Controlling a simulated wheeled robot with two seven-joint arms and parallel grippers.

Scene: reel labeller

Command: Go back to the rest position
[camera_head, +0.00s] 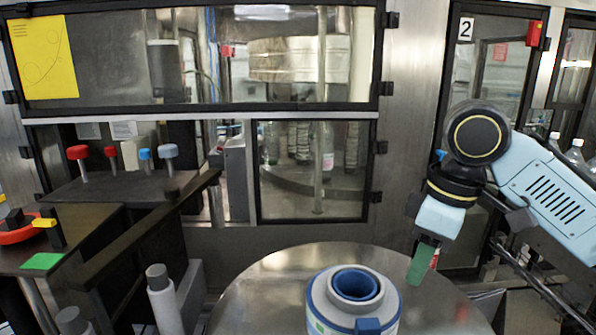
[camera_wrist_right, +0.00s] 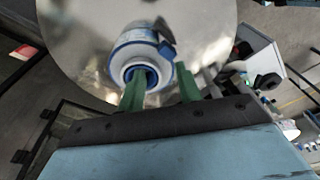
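My right arm comes in from the right in the head view. My right gripper (camera_head: 422,263) hangs with its green fingers pointing down, above the right part of a round metal table (camera_head: 265,285). In the right wrist view the two green fingers of the right gripper (camera_wrist_right: 160,90) are apart, with nothing seen held between them. A white and blue reel-like container (camera_head: 352,300) stands on the table, left of and nearer than the gripper. It also shows in the wrist view (camera_wrist_right: 135,52), beyond the fingers. My left gripper is not in view.
A machine front with a glass window (camera_head: 315,165) stands behind the table. At left, a dark bench with red (camera_head: 78,153) and blue knobs (camera_head: 168,151) and a green pad (camera_head: 41,261) takes up room. A grey cylinder (camera_head: 163,300) stands at lower left.

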